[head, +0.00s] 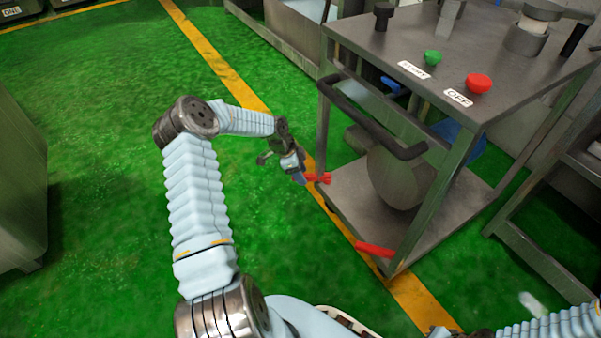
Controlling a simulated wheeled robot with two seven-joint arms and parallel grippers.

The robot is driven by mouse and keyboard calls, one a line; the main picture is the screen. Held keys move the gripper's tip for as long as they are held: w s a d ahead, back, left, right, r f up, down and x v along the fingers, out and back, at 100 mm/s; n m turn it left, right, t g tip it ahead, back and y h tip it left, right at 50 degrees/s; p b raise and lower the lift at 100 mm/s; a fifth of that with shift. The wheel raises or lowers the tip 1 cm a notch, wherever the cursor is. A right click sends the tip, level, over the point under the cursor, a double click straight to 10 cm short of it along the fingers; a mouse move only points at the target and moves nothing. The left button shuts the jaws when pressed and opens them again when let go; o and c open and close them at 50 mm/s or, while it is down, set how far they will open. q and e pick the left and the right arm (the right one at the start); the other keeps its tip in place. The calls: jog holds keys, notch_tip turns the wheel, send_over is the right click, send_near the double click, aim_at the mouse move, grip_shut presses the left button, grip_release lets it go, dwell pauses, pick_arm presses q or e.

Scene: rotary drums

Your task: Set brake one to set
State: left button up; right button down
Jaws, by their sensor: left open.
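Two red brake levers show low on the grey metal cart, one at its left corner (320,178) and one at its near corner (375,249). I see no number on either lever, so I cannot tell which is brake one. My left gripper (299,176) is open and points down beside the left-corner lever, very close to it. I cannot tell whether they touch. Only a small part of my right wrist or gripper (441,332) shows at the bottom edge, cut off by the frame.
The cart's top (455,55) carries a green button (432,57) and a red button (478,83). A dark handle bar (372,122) juts out above the levers. A metal frame (545,255) stands at the right.

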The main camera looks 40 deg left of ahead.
pick_arm(q)
jog(key=p+v, duration=0.2)
jog(key=v, duration=1.1)
jog(key=shift+r, duration=0.25)
jog(key=s+d+f+n+h+p, duration=0.1)
jog(key=d+f+n+p, duration=0.1)
jog(key=d, duration=0.6)
jog(key=s+d+f+n+p, duration=0.2)
jog(key=d, duration=0.7)
jog(key=s+d+f+n+h+p, duration=0.1)
jog(key=d+p, duration=0.2)
jog(key=d, duration=0.5)
jog(key=s+d+n+g+p, duration=0.1)
jog(key=s+d+n+p, duration=0.1)
jog(key=s+d, duration=0.3)
jog(key=s+d+n+y+p, duration=0.1)
jog(key=s+d+n, duration=0.4)
jog(key=s, duration=0.7)
jog(key=shift+s+f+g+y+p, duration=0.15)
jog(key=shift+f+g+y+p, duration=0.15)
jog(key=shift+f+g+p, duration=0.15)
